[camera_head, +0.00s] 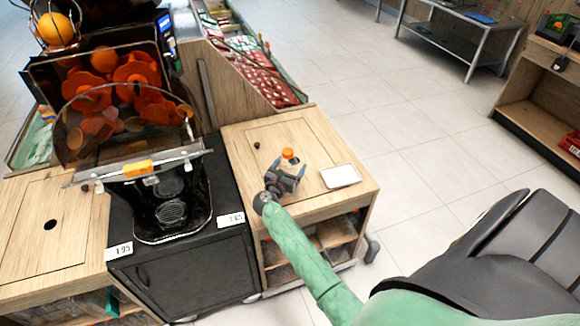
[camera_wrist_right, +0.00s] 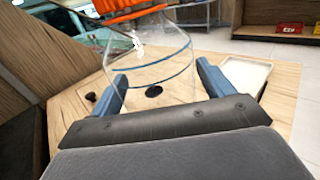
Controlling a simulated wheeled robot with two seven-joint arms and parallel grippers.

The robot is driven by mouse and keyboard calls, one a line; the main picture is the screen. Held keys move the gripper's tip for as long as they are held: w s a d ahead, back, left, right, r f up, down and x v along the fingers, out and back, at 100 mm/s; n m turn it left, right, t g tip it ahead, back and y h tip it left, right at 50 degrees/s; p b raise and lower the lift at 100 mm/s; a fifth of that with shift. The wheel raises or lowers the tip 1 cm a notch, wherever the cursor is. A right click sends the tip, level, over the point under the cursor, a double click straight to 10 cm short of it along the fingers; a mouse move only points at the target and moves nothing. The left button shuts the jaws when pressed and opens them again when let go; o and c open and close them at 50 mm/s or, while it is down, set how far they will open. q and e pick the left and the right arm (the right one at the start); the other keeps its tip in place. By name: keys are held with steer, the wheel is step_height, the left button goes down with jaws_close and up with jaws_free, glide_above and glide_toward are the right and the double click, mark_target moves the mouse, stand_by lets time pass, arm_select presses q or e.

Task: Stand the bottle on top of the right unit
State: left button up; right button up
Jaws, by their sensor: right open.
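The clear bottle with an orange cap (camera_head: 288,153) is over the wooden top of the right unit (camera_head: 240,136). In the right wrist view the bottle (camera_wrist_right: 150,72) looks upright, with its lower end at the wooden top; the exact contact is hard to see. My right gripper (camera_head: 290,174) is open, with one blue finger on each side of the bottle; it also shows in the right wrist view (camera_wrist_right: 162,76). I cannot tell whether the fingers touch it. My left gripper is not in view.
A white tray (camera_head: 340,176) lies on the same top, right of the bottle. A black hole plug (camera_head: 257,145) is at its left. The juicer (camera_head: 130,120) stands on the black cabinet to the left. Red packages (camera_head: 250,75) fill a display behind. Open floor lies right.

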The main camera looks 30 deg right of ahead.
steer(key=shift+r, duration=0.1)
arm_select(q)
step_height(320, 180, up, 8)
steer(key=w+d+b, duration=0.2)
steer(key=b, duration=0.1)
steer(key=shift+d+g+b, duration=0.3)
steer(key=shift+b, duration=0.05)
arm_select(e)
steer(key=v, duration=1.2)
